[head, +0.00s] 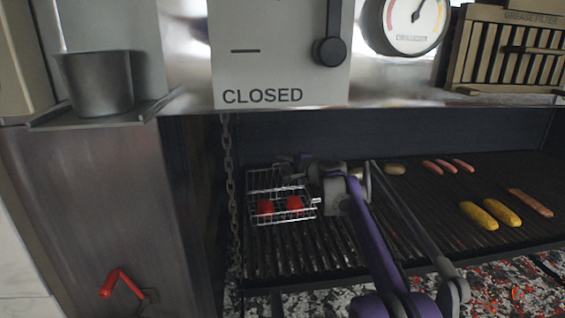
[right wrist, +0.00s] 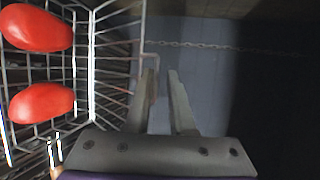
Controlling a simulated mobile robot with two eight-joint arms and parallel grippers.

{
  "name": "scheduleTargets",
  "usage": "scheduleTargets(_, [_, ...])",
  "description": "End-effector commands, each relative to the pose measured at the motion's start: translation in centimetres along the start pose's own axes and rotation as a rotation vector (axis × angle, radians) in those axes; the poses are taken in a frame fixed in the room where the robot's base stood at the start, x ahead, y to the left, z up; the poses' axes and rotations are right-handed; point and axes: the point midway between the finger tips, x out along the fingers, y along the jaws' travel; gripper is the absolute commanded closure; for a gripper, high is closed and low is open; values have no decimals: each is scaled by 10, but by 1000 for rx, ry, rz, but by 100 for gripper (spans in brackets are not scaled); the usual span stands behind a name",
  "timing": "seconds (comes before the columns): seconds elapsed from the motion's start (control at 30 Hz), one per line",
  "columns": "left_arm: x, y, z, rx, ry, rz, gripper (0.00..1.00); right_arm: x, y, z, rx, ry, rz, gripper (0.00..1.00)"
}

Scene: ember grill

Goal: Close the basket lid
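The wire basket (head: 283,219) sits on the left end of the grill grate with two red, tomato-like items (head: 294,203) inside. Its wire lid (head: 262,180) stands raised at the back, so the basket is open on top. In the right wrist view the basket and red items (right wrist: 42,102) fill the left side, with the lid mesh (right wrist: 118,50) beside the fingers. My right gripper (head: 290,160) is at the lid's upper right side. Its fingers (right wrist: 162,75) are apart, the left one close to the lid's edge wire; contact is unclear. My left gripper is not in view.
A chain (head: 229,190) hangs left of the basket. Sausages (head: 446,166), corn cobs (head: 490,214) and a round patty (head: 394,168) lie on the grate to the right. A panel marked CLOSED (head: 280,60) hangs above. A red handle (head: 118,282) juts out at lower left.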

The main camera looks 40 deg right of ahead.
Motion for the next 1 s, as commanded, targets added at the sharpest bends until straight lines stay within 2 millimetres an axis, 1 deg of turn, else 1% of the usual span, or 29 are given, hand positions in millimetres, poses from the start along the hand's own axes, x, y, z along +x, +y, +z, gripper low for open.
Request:
scheduleTargets(0.07, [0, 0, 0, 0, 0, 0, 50, -3, 0, 0, 0, 0, 0, 79])
scheduleTargets(0.17, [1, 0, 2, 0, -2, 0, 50, -13, 0, -1, 1, 1, 0, 79])
scheduleTargets(0.5, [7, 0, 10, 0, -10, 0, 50, -79, 1, -1, 0, 4, 1, 79])
scheduleTargets(0.6, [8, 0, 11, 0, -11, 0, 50, -94, 1, -1, 0, 3, 0, 79])
scheduleTargets(0.7, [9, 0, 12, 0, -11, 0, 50, -103, 0, -1, 0, 1, 0, 79])
scheduleTargets(0.8, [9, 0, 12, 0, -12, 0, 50, -107, 0, 0, 1, 0, 0, 79])
scheduleTargets(1.0, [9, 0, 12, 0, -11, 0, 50, -108, 0, 0, 0, 0, 0, 79])
